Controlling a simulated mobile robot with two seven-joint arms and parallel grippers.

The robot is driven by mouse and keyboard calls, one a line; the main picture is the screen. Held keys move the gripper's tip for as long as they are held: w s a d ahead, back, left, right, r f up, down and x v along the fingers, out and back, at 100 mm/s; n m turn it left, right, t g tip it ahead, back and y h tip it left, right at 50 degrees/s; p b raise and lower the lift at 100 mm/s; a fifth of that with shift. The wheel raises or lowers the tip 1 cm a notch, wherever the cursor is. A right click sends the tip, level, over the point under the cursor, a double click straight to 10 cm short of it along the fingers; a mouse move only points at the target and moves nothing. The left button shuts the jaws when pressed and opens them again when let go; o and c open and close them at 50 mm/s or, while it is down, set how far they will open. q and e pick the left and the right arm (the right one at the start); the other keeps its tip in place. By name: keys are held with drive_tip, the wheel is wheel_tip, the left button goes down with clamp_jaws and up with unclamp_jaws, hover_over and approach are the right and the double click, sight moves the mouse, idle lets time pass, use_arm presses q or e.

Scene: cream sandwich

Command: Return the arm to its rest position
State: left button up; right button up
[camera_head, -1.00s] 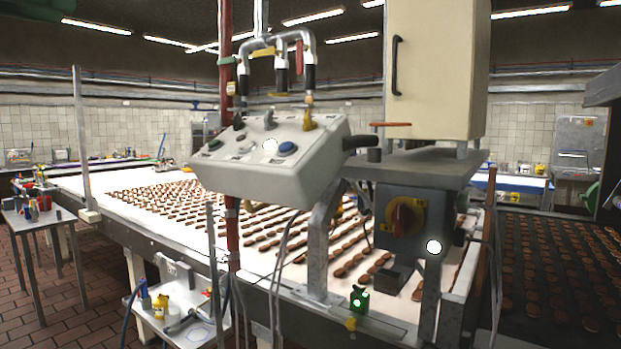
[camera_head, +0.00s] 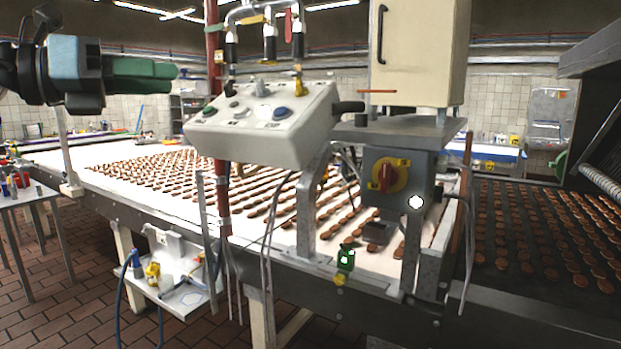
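My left gripper (camera_head: 145,75) is at the upper left of the head view, with its dark arm coming in from the left edge. Its green fingers point right, toward the control box (camera_head: 262,125), and stay apart from it. The fingers are seen from the side and overlap, so I cannot tell whether they are open or shut. I see nothing held between them. My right gripper is not in view.
A white conveyor (camera_head: 150,190) with rows of brown biscuits fills the middle. A grey machine with a red and yellow switch (camera_head: 387,175) stands on it at right. A dark biscuit belt (camera_head: 480,262) is far right. A small table (camera_head: 30,197) stands at left.

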use_arm(q)
drive_tip(key=w+d+f+n+g+h, duration=0.1)
drive_tip(key=w+d+f+n+h, duration=0.25)
drive_tip(key=f, duration=0.65)
drive_tip(key=w+d+f+n+g+h, duration=0.15)
drive_tip(key=d+f+n, duration=0.35)
drive_tip(key=f, duration=0.6)
wheel_tip(320, 180, down, 23)
drive_tip(key=s+n+t+y, duration=0.2)
drive_tip(key=n+t+y, duration=0.65)
drive_tip(key=n, duration=0.85)
drive_tip(key=s+a+f+n+t+y, duration=0.1)
drive_tip(key=s+a+f+n+y, duration=0.1)
drive_tip(key=s+f+n, duration=0.3)
drive_tip(key=a+f+n+y, duration=0.1)
drive_tip(key=f+n, duration=0.1)
drive_tip(key=f, duration=0.6)
drive_tip(key=s+a+f+n+g+y, duration=0.2)
drive_tip(key=s+f+n+g, duration=0.1)
drive_tip(key=s+f, duration=0.8)
drive_tip(key=s+a+f+n+g+y, duration=0.2)
drive_tip(key=s+f+n, duration=0.4)
drive_tip(key=s+f, duration=0.5)
drive_tip(key=s+g+y, duration=0.1)
drive_tip(key=s+g, duration=0.1)
drive_tip(key=s, duration=0.1)
drive_tip(key=shift+s+a+g+y, duration=0.3)
drive_tip(key=shift+s+a+y, duration=0.05)
drive_tip(key=shift+s, duration=0.05)
